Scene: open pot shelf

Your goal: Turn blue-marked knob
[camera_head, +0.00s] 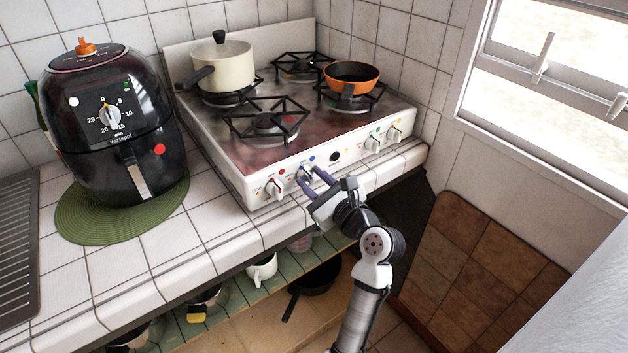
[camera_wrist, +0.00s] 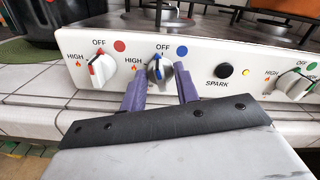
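The blue-marked knob (camera_wrist: 160,70) is on the white front panel of the stove, with a blue dot (camera_wrist: 182,50) at its upper right and the labels OFF and HIGH around it. In the head view the knob (camera_head: 303,172) is partly hidden behind my fingers. My gripper (camera_wrist: 160,78) is open, with one purple finger on the left and one on the right of the knob. In the head view my gripper (camera_head: 312,178) is right at the panel. I cannot tell whether either finger touches the knob.
The red-marked knob (camera_wrist: 99,70) is close on the left; the black SPARK button (camera_wrist: 223,71) and the green-marked knob (camera_wrist: 294,85) are on the right. A cream pot (camera_head: 229,66) and an orange pan (camera_head: 352,74) stand on the stove. A black air fryer (camera_head: 110,120) is at left.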

